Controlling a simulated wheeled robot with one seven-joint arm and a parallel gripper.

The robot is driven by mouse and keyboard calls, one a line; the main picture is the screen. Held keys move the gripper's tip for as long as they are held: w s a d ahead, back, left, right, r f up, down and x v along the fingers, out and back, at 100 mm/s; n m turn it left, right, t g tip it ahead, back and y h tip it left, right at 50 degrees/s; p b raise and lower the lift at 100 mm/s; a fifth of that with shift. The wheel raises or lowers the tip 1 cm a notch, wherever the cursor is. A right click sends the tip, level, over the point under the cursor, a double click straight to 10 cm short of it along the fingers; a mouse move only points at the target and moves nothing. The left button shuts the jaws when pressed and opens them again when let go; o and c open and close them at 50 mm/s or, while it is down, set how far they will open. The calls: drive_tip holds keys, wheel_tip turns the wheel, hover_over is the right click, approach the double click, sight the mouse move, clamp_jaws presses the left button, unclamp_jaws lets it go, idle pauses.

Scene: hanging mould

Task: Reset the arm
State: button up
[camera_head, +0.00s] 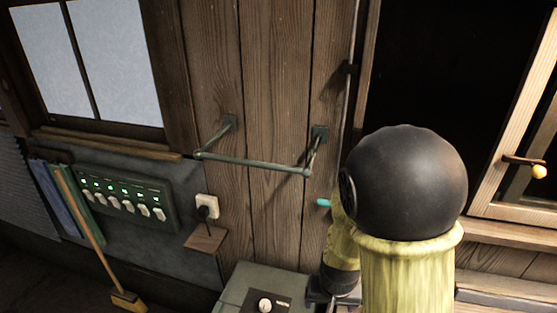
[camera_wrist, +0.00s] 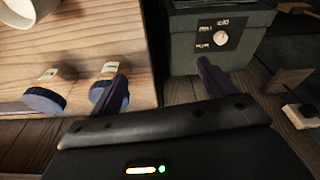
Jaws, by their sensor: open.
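My gripper (camera_wrist: 162,68) shows in the wrist view with its two dark fingers spread wide apart and nothing between them. Its fingers point toward a gap between a wooden panel on the left and a grey box on the right. In the head view, my arm's large black joint and yellow sleeve fill the lower right and hide part of the wall and the floor. My gripper cannot be made out clearly in the head view.
A metal rail (camera_head: 252,162) juts from the plank wall. Below stands the grey box (camera_head: 238,291) with a dial; a switch panel (camera_head: 126,203) and broom (camera_head: 128,301) are left. A wooden-framed window (camera_head: 513,214) stands right. The wooden panel (camera_wrist: 100,45) carries blue-edged knobs (camera_wrist: 44,100).

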drive_tip(key=s+d+r+n, duration=0.1)
drive_tip(key=s+d+r, duration=0.2)
drive_tip(key=r, duration=0.4)
drive_tip(key=shift+s+r+n, duration=0.2)
drive_tip(key=shift+r+n, duration=0.1)
idle(1.9)
